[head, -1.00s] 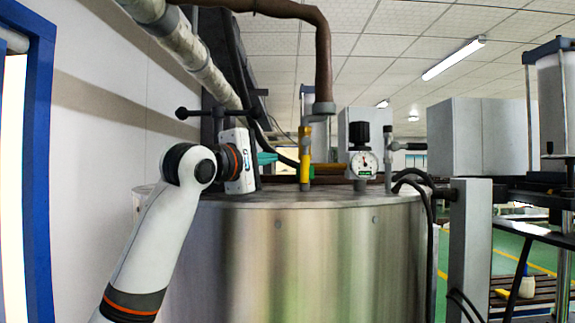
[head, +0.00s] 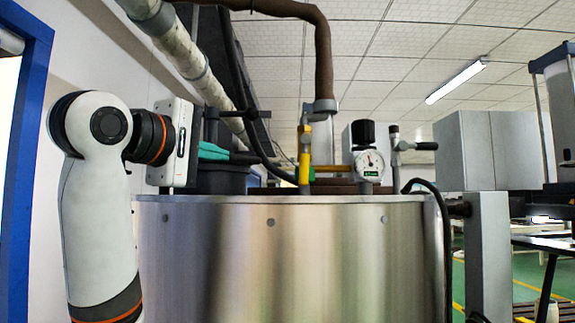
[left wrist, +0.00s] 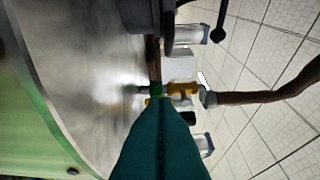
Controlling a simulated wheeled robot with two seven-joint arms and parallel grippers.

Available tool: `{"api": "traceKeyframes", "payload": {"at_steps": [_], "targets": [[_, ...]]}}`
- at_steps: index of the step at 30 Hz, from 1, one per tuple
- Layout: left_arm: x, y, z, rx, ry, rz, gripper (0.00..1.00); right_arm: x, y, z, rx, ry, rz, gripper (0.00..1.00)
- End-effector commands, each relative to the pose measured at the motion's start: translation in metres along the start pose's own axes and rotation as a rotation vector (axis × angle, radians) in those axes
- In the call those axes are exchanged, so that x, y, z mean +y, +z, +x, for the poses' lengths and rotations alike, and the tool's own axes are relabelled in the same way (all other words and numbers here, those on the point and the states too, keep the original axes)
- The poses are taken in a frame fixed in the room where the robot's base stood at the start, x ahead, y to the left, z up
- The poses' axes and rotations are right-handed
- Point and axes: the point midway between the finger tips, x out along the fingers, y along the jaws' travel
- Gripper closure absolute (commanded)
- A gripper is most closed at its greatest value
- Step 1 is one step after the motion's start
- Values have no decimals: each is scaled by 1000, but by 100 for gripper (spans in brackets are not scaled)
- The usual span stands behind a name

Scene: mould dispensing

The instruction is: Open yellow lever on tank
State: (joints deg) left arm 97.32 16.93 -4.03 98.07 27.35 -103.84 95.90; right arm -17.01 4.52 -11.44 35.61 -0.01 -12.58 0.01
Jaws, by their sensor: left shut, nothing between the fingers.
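The metal tank (head: 290,250) stands in front of me. The yellow lever (head: 304,155) stands upright on a fitting at the tank top, left of the pressure gauge. In the left wrist view the yellow lever (left wrist: 182,88) shows just beyond the fingertips. My left gripper (head: 222,153) is at the left of the tank top, with teal fingers pointing right toward the lever and a gap between in the head view. It is shut and empty. The fingers also fill the lower middle of the left wrist view (left wrist: 165,103). My right gripper is not in view.
A pressure gauge (head: 369,164) and a grey valve (head: 397,147) stand right of the lever. A brown pipe (head: 323,60) hangs above it. A black hose (head: 245,110) runs behind. Grey boxes (head: 490,150) stand to the right.

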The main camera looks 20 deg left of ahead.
Motion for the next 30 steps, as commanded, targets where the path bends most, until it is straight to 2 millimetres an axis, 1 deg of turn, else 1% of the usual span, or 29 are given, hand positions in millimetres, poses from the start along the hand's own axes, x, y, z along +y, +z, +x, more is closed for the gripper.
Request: {"api": "traceKeyframes", "payload": {"at_steps": [1,5,15,22,23,24,27,30], "targets": [[-4,0,13,0,8,-1,100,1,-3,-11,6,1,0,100],[-4,0,42,1,7,-1,100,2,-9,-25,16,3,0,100],[-4,0,117,0,7,0,100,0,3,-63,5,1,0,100],[-4,0,166,1,7,0,100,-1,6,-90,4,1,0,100],[-4,0,171,1,6,0,100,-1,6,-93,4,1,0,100],[-5,-9,172,3,3,3,100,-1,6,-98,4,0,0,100],[-4,-24,174,3,1,2,100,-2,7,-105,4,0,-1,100],[-3,-33,176,1,1,1,100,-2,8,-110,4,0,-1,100]]}}
